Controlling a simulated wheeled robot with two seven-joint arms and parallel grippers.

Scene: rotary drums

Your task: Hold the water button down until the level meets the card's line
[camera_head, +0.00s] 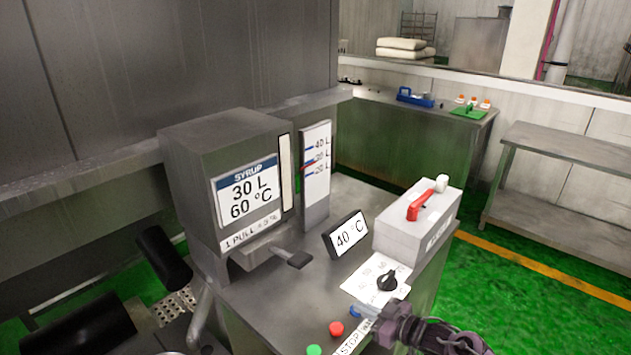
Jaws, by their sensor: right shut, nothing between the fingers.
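The card (247,197) on the grey box reads "SYRUP 30 L 60 °C". A white gauge board (316,190) beside it has marks labelled 40 L, 30 L and 20 L, with a red mark near the middle one. A pale upright strip (285,172) stands on the box's edge; I cannot read a level in it. A blue button (355,311) sits on the counter beside a partly hidden label. My right gripper (378,315) is shut and empty, its tip close to the blue button; I cannot tell whether it touches. My left gripper is not in view.
A red button (336,328) and a green button (313,350) are near the blue one. A black dial (387,282), a "40 °C" display (346,234) and a white box with a red lever (424,203) stand behind.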

